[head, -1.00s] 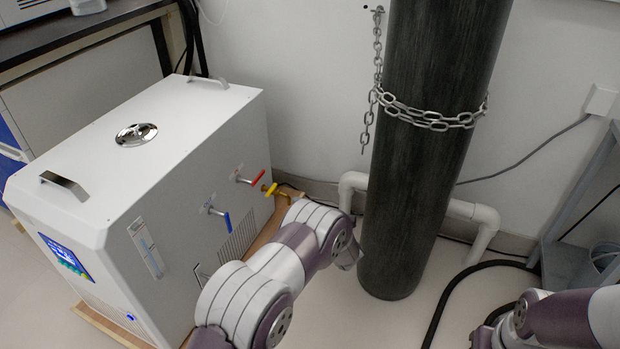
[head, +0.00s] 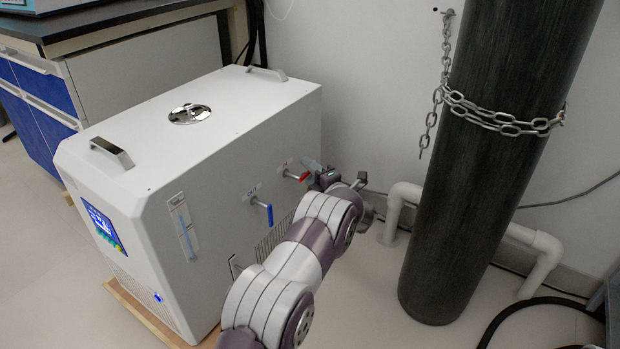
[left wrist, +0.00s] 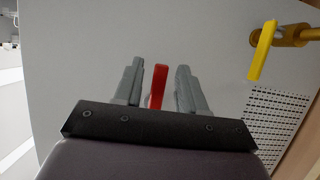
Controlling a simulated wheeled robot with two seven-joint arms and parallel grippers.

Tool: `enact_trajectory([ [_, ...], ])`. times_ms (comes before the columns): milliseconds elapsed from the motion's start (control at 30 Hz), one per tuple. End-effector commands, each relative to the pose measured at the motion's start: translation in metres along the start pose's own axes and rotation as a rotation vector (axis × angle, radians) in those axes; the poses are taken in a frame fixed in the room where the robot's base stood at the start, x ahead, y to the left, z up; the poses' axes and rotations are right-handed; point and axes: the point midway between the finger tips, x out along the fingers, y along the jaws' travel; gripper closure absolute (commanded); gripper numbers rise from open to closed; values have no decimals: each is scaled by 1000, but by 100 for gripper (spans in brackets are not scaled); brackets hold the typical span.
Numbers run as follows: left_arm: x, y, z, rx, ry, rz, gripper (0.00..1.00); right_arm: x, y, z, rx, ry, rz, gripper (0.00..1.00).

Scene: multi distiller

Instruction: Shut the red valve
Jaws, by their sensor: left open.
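The red valve (head: 300,177) is a small red lever on the side of the white machine, near its far end. In the left wrist view its red handle (left wrist: 158,86) stands upright between the two grey fingers. My left gripper (head: 314,175) is open, with a finger on each side of the handle and a visible gap on both sides. It also shows in the left wrist view (left wrist: 158,82). In the head view my gripper partly covers the valve's surroundings. My right gripper is not in view.
A blue valve (head: 263,211) is nearer on the same side of the white machine (head: 130,165). A yellow valve (left wrist: 262,52) shows at upper right in the left wrist view. A dark chained cylinder (head: 480,190) and white pipe (head: 540,250) stand to the right.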

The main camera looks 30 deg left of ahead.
Motion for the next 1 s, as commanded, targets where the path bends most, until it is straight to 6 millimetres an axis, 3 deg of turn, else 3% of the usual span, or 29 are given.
enact_trajectory([
  [200, 0, 1, 0, 0, -1, 0, 63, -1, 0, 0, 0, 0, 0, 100],
  [300, 0, 1, 0, 0, -1, 0, 95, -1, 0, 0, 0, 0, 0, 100],
  [333, 0, 1, 0, 0, -1, 0, 100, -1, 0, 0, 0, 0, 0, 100],
  [667, 0, 2, 0, 24, -1, -10, 100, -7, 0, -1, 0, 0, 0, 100],
  [1000, -1, -2, -1, 218, 0, -91, 100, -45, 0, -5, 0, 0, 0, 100],
])
